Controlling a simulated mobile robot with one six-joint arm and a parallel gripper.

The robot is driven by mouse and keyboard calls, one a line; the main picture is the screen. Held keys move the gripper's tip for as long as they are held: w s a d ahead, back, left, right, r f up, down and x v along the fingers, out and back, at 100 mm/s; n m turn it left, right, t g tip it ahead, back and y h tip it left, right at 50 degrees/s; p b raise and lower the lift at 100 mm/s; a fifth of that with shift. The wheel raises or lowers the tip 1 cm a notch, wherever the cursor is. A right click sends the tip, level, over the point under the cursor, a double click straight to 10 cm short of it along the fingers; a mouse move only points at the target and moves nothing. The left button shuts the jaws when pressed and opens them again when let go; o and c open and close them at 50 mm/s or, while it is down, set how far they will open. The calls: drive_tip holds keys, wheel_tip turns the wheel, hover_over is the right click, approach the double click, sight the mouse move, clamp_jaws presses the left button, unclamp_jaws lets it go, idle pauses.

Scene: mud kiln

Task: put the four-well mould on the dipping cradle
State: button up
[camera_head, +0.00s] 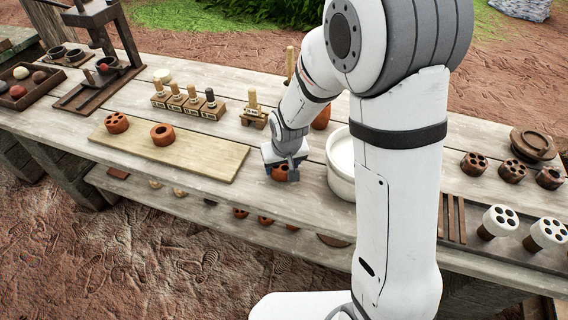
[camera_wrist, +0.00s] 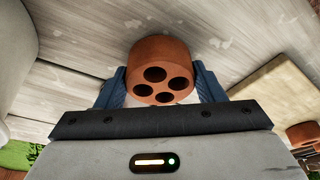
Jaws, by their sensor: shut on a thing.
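The four-well mould (camera_wrist: 160,52) is a terracotta cylinder with four round holes in its near face. My gripper (camera_wrist: 160,88) is shut on it, with a blue finger on each side. In the head view the mould (camera_head: 282,174) shows partly below my gripper (camera_head: 285,163), low over the front of the bench, left of a white tub. I cannot tell whether it touches the boards. A dark slatted wooden rack (camera_head: 461,218) at right, partly behind my arm, may be the dipping cradle; I cannot be sure.
The white tub (camera_head: 342,178) stands close right of my gripper. Stamps in wooden blocks (camera_head: 188,101) stand behind. White-coated moulds (camera_head: 498,221) and brown moulds (camera_head: 473,164) are at right.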

drive_tip(key=o, duration=1.1)
drive_tip(key=shift+f, duration=0.1)
drive_tip(key=shift+r+p, duration=0.3)
drive_tip(key=shift+p, duration=0.05)
drive_tip(key=a+v, duration=0.1)
drive_tip(key=v, duration=1.1)
drive_tip(key=s+d+r+m, duration=0.1)
drive_tip(key=s+d+r, duration=0.1)
drive_tip(key=s+d, duration=0.3)
drive_tip(key=s+d+r+m, duration=0.1)
drive_tip(key=s+d+r, duration=0.1)
drive_tip(key=s+d, duration=0.2)
drive_tip(key=s+d+r+m, duration=0.1)
drive_tip(key=s+d+r, duration=0.1)
drive_tip(key=s+d, duration=0.3)
drive_tip(key=shift+s+d+r+h+p, duration=0.1)
drive_tip(key=shift+s+d+h+p, duration=0.1)
drive_tip(key=shift+s, duration=0.35)
drive_tip(key=shift+s+d+r+h+p, duration=0.1)
drive_tip(key=shift+s+d+r+h, duration=0.1)
drive_tip(key=shift+s, duration=0.35)
